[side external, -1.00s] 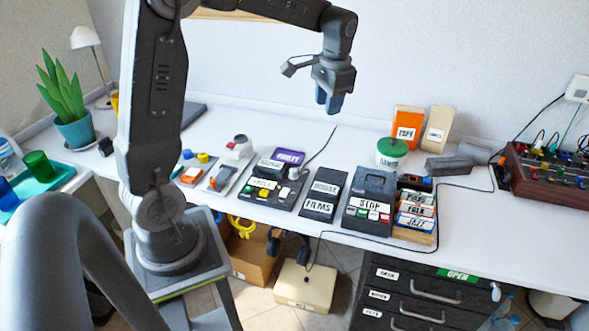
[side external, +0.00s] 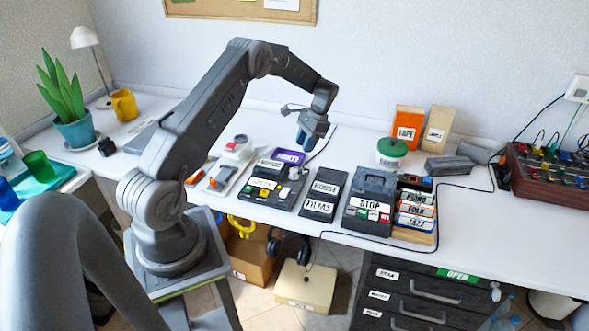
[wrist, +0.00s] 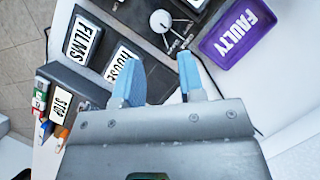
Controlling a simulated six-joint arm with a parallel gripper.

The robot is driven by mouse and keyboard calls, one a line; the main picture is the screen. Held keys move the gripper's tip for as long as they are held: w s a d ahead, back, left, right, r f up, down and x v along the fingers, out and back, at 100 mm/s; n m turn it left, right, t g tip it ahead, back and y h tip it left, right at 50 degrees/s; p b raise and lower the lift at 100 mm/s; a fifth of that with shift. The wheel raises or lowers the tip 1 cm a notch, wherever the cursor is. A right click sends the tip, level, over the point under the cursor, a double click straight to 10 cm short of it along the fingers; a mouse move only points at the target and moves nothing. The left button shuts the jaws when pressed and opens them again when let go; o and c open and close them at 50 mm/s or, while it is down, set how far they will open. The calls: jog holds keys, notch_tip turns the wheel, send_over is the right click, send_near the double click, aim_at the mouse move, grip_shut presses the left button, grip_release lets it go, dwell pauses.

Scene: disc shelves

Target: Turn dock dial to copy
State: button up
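The dock (side external: 285,202) is a dark unit with colored buttons and white labels, left of the middle of the desk. A pale round knob (side external: 294,173), which looks like its dial, sits at its right side. In the wrist view the knob (wrist: 160,20) shows near the top, with white marks around it; the mark labels are too small to read. My gripper (side external: 308,143) is above and behind the dock, apart from it. In the wrist view my gripper (wrist: 158,66) has its two blue fingers spread with nothing between them, and the knob lies beyond the fingertips.
A purple FAULTY tray (side external: 288,156) lies behind the dock. The HOUSE and FILMS boxes (side external: 324,195) and a player marked STOP (side external: 372,187) stand to its right. A black cable (side external: 322,150) runs behind the dock.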

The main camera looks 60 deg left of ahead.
aim_at(294, 170)
jog(key=x, duration=1)
jog(key=shift+w, duration=0.1)
jog(key=c, duration=0.6)
jog(key=shift+c, duration=0.2)
